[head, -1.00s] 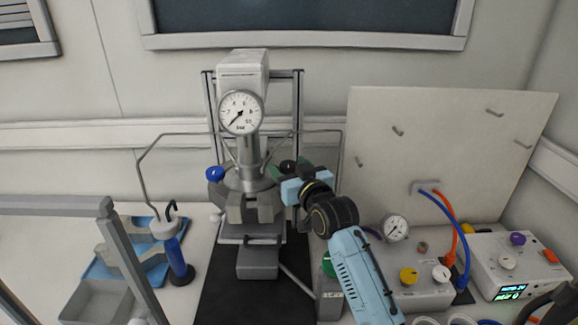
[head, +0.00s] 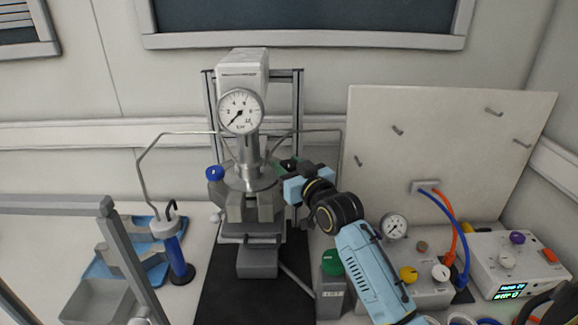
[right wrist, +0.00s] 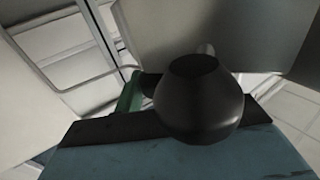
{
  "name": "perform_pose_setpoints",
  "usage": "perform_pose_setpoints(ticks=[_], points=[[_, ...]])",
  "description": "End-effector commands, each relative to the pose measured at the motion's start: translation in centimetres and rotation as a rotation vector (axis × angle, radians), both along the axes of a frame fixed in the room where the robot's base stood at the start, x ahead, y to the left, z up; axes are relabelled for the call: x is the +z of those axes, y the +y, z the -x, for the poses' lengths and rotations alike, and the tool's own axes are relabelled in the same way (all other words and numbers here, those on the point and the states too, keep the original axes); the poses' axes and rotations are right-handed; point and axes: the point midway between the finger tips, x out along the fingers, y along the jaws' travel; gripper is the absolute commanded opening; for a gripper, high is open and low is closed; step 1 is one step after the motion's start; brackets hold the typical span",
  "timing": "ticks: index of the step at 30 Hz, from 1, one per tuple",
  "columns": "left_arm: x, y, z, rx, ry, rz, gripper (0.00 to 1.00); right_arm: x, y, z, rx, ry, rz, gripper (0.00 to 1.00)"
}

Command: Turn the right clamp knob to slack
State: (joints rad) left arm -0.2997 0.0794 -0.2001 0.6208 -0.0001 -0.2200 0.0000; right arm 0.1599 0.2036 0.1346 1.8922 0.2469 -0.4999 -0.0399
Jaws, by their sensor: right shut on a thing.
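The reactor (head: 250,184) stands upright on a black mat, with a dial gauge (head: 240,111) on top. A blue knob (head: 214,173) sits on its left side. The right clamp knob is on the other side, mostly hidden by my right gripper (head: 290,172) in the head view. In the right wrist view a dark round knob (right wrist: 198,105) fills the space in front of the jaws, with a green part (right wrist: 130,95) beside it. My right gripper is shut on this knob; its fingertips are partly hidden. My left gripper is not in view.
Thin bent tubes run out on both sides of the reactor. A blue cylinder (head: 174,256) and trays (head: 95,300) stand at the left. A green-capped container (head: 331,280), a gauge box (head: 408,285) and a control box (head: 515,262) crowd the right, before a pale panel (head: 445,145).

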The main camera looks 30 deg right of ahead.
Motion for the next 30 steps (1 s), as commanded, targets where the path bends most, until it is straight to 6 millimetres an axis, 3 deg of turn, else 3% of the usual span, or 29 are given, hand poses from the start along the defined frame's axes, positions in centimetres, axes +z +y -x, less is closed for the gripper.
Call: perform_pose_setpoints(ticks=[16,17,21,30], points=[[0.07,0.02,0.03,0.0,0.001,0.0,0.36,0.07,0.04,0.05,0.067,0.001,-0.002,0.17],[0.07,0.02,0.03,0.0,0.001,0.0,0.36,0.07,0.04,0.05,0.067,0.001,-0.002,0.42],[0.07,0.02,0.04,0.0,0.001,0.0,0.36,0.06,0.03,0.05,0.066,0.001,-0.002,0.6],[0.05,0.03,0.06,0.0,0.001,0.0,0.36,0.02,-0.01,0.14,0.065,0.002,-0.001,0.61]])
